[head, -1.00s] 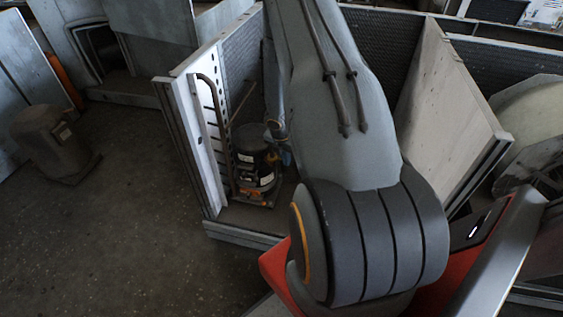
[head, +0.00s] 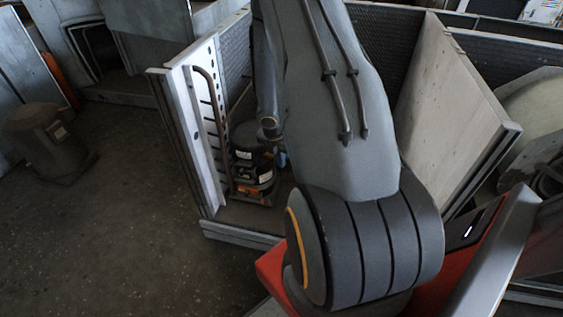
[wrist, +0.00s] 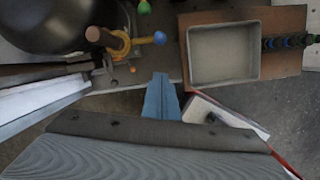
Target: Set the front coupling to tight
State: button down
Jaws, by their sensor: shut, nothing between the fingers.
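My gripper (wrist: 161,98) shows in the wrist view as two blue fingers pressed together, shut and empty. Ahead of it and to the left is a yellow ring-shaped fitting (wrist: 121,48) with a salmon-coloured round end and a blue ball-ended lever (wrist: 158,38). A green knob (wrist: 144,7) sits farther off. The fingertips are apart from the blue ball in the picture. I cannot tell which fitting is the front coupling, or its setting. In the head view my arm hides most of the gripper area beside the dark compressor unit (head: 250,165).
In the wrist view a black rounded vessel (wrist: 50,22) is at upper left, and a grey open tray (wrist: 223,78) on a brown board is at right, beside several coloured knobs (wrist: 290,42). A perforated metal panel (head: 200,120) borders the compressor. Floor at left is clear near a dark canister (head: 45,145).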

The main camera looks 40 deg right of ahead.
jog(key=p+v, duration=0.2)
jog(key=v, duration=0.7)
jog(key=shift+r+p, duration=0.35)
jog(key=shift+p, duration=0.05)
jog(key=shift+s, duration=0.1)
jog(key=s+a+r+m, duration=0.3)
jog(key=a+r+m, duration=0.6)
jog(key=a+r, duration=0.2)
jog(key=s+a+r+m+y, duration=0.1)
jog(key=s+a+r+m, duration=0.3)
jog(key=s+a+m, duration=0.1)
jog(key=s+a+r+m+y, duration=0.1)
jog(key=s+a+r+m, duration=0.4)
jog(key=a+m, duration=0.3)
jog(key=shift+s+a, duration=0.7)
jog(key=shift+a, duration=0.45)
jog(key=shift+r, duration=0.1)
